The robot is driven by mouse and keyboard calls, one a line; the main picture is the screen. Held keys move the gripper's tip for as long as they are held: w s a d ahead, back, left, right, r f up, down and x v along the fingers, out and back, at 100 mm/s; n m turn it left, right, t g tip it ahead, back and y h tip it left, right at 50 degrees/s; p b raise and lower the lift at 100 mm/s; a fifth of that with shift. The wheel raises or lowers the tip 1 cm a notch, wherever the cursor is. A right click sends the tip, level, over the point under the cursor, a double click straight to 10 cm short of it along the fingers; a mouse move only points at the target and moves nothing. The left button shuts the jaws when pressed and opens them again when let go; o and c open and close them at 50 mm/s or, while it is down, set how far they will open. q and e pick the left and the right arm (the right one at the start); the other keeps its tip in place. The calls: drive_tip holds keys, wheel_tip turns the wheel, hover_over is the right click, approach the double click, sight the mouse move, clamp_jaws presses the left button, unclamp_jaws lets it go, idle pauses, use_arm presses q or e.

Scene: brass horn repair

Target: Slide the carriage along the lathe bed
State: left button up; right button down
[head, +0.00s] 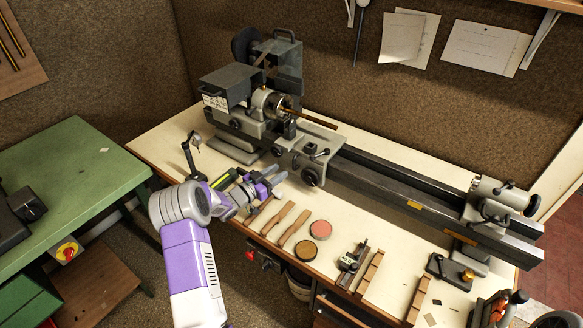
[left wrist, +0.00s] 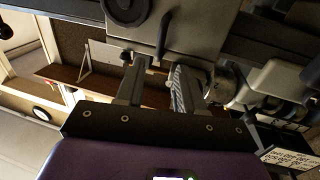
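The grey lathe carriage (head: 308,152) sits on the lathe bed (head: 390,183), close to the headstock (head: 252,104) at the left end. A round handwheel (head: 311,177) is on its front. My left gripper (head: 275,174) is in front of the carriage, left of the handwheel, over the near side of the bench. In the left wrist view its fingers (left wrist: 158,68) are apart with nothing held between them. The carriage (left wrist: 185,25) and a lever (left wrist: 165,36) show just beyond the fingertips; I cannot tell whether they touch. My right gripper is not in view.
The tailstock (head: 492,196) stands at the bed's right end, and the bed between it and the carriage looks clear. Wooden-handled tools (head: 285,220), round tins (head: 320,229) and small blocks lie along the bench's front. A green table (head: 75,165) stands at left.

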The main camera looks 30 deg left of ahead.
sight(310, 152)
use_arm(q)
drive_tip(key=x, duration=0.7)
drive_tip(key=shift+s, duration=0.1)
clamp_jaws()
